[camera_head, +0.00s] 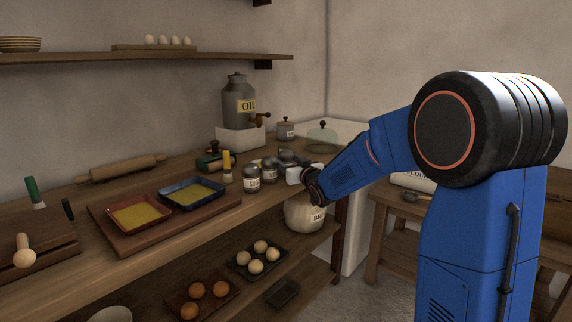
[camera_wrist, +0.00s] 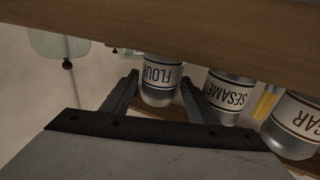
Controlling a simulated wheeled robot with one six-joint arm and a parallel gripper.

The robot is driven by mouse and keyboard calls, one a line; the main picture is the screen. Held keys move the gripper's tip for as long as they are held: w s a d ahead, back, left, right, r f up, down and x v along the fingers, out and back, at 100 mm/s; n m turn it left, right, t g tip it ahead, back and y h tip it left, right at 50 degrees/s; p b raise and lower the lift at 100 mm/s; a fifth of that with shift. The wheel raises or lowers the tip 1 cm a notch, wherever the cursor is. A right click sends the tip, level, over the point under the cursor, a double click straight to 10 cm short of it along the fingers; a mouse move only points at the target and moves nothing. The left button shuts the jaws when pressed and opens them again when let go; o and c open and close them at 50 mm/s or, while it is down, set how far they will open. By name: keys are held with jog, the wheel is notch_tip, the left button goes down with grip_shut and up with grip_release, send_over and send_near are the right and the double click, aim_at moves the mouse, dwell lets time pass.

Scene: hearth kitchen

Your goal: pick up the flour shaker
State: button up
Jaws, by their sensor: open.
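The flour shaker (camera_wrist: 160,94) is a glass jar with a white label reading FLOUR, upside down in the wrist view. My gripper (camera_wrist: 160,80) is open, with one finger on each side of the flour shaker in that view. I cannot tell whether either finger touches it. In the head view my gripper (camera_head: 298,166) is at the right end of the wooden counter, and the flour shaker there is largely hidden beside it.
The sesame shaker (camera_wrist: 230,97) stands close beside the right finger in the wrist view, with the sugar shaker (camera_wrist: 294,124) beyond it. An oil urn (camera_head: 236,100) stands behind. A glass dome (camera_head: 322,136) is on the white surface at right.

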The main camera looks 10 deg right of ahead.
jog(key=shift+x, duration=0.8)
jog(key=shift+d, duration=0.1)
jog(key=c, duration=0.9)
